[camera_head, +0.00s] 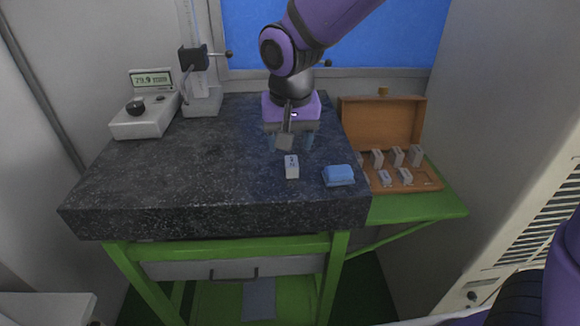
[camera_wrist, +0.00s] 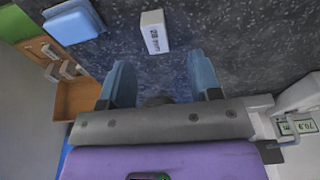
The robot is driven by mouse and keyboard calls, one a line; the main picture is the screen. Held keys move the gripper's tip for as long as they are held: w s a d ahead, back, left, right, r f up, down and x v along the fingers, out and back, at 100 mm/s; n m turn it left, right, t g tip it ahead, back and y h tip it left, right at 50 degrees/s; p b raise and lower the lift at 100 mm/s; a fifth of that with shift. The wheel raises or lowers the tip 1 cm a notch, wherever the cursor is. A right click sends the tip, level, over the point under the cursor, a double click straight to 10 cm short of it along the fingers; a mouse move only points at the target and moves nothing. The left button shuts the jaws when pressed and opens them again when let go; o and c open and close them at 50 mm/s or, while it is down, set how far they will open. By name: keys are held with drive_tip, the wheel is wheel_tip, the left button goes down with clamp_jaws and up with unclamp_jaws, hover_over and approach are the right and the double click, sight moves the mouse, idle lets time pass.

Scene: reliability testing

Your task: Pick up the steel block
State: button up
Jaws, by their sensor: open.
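The steel block (camera_head: 292,167) is a small pale grey block with a dark printed label. It stands on the dark granite plate, towards its front right. It also shows in the wrist view (camera_wrist: 155,33), at the top middle. My gripper (camera_head: 290,142) is open, with its two blue fingers apart and nothing seen held between them. The fingers are behind the block in the head view. In the wrist view the block lies beyond the fingertips (camera_wrist: 161,72), slightly left of the middle of the gap, and apart from both fingers.
A blue item (camera_head: 338,175) lies right of the block, near the granite plate's (camera_head: 180,200) front right. An open wooden case (camera_head: 430,186) with several grey blocks stands on the green side shelf. A digital readout (camera_head: 145,118) and a gauge stand (camera_head: 202,101) are at back left. The plate's left-middle is clear.

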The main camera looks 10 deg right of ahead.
sight(292, 162)
drive_tip(key=shift+w+d+f, duration=0.15)
drive_tip(key=shift+w+f, duration=0.05)
drive_tip(key=shift+f, duration=1.2)
drive_tip(key=shift+w+d+f, duration=0.1)
drive_tip(key=shift+w+f, duration=0.05)
drive_tip(key=shift+f, duration=1.25)
clamp_jaws()
